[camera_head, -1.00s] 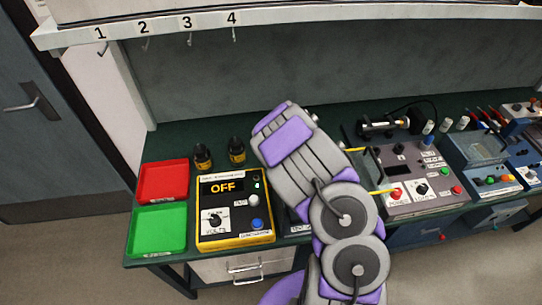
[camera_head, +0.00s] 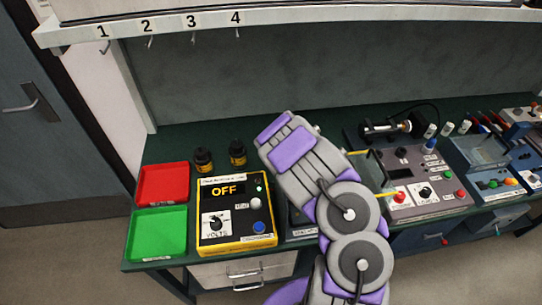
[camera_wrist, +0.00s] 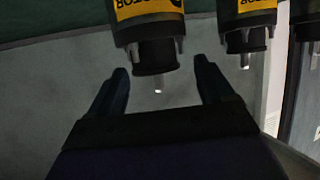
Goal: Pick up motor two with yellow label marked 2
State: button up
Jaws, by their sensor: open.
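Two black motors with yellow labels, a left one (camera_head: 203,160) and a right one (camera_head: 237,152), stand at the back of the bench in the head view. In the wrist view one motor (camera_wrist: 155,52), its label upside down, sits between and just beyond the fingertips of my gripper (camera_wrist: 161,65). My gripper is open and empty, with a finger on either side of that motor's lower end. A second motor (camera_wrist: 246,35) is to its right. The labels are cut off, so I cannot read a number 2. My arm hides my gripper in the head view.
A red tray (camera_head: 163,183), a green tray (camera_head: 157,232) and a yellow-edged power box (camera_head: 236,212) stand in front of the motors. A grey control box (camera_head: 415,178) is to the right of my arm. Another dark object (camera_wrist: 306,20) shows at the wrist view's right edge.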

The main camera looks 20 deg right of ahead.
jog(key=x, duration=0.3)
jog(key=shift+w+d+f+b, duration=0.1)
jog(key=shift+d+f+b, duration=0.05)
jog(key=shift+b, duration=0.2)
jog(key=shift+w+d+f, duration=0.1)
jog(key=shift+w+d, duration=0.1)
jog(key=shift+a, duration=0.1)
jog(key=shift+a, duration=0.15)
jog(key=c, duration=0.3)
grip_shut()
